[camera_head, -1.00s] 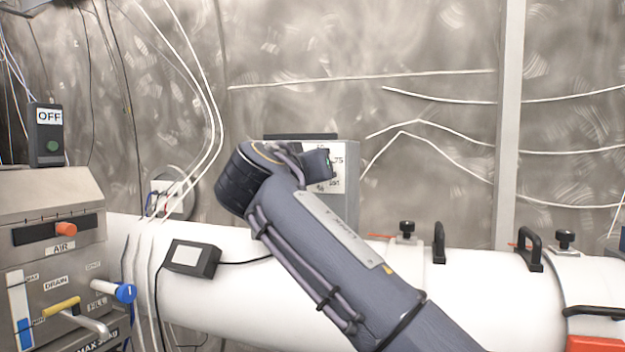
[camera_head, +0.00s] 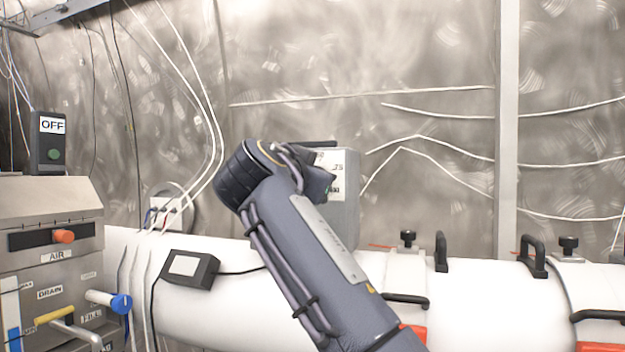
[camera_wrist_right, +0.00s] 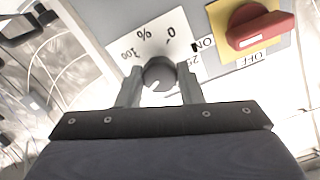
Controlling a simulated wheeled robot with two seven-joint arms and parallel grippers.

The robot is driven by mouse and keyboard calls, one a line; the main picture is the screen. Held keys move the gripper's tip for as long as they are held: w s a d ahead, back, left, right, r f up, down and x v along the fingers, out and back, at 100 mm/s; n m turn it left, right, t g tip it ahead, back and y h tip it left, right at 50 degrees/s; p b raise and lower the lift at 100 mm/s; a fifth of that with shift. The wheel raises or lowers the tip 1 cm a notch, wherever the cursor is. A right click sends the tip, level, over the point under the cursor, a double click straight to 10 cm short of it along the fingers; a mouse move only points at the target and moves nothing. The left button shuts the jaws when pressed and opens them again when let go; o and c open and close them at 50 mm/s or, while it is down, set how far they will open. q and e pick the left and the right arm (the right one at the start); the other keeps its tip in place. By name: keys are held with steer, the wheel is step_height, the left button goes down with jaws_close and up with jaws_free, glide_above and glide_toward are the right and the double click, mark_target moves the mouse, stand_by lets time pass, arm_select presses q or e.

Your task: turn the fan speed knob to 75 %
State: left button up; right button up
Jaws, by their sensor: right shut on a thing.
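The fan speed knob (camera_wrist_right: 158,72) is a round dark grey knob on a white dial label (camera_wrist_right: 136,40) with 0, 25, 100 and % printed on it. It shows in the right wrist view, with a small pale mark on its near side. My right gripper (camera_wrist_right: 159,80) is shut on the knob, one finger on each side. In the head view the grey control box (camera_head: 346,212) stands behind my right arm, which hides the knob and fingers. Part of the dial label shows at the box's face. My left gripper is in neither view.
A red switch (camera_wrist_right: 262,29) on a yellow plate, marked ON and OFF, sits close right of the knob. A white pipe (camera_head: 480,300) with black handles runs below the box. A steel panel (camera_head: 50,230) with levers stands at left.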

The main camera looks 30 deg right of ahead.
steer(key=shift+f, duration=0.1)
stand_by(0.3)
steer(key=o, duration=1)
steer(key=shift+c, duration=0.2)
steer(key=b+v, duration=0.1)
steer(key=v, duration=0.6)
steer(key=shift+s+a, duration=0.2)
steer(key=shift+a, duration=0.15)
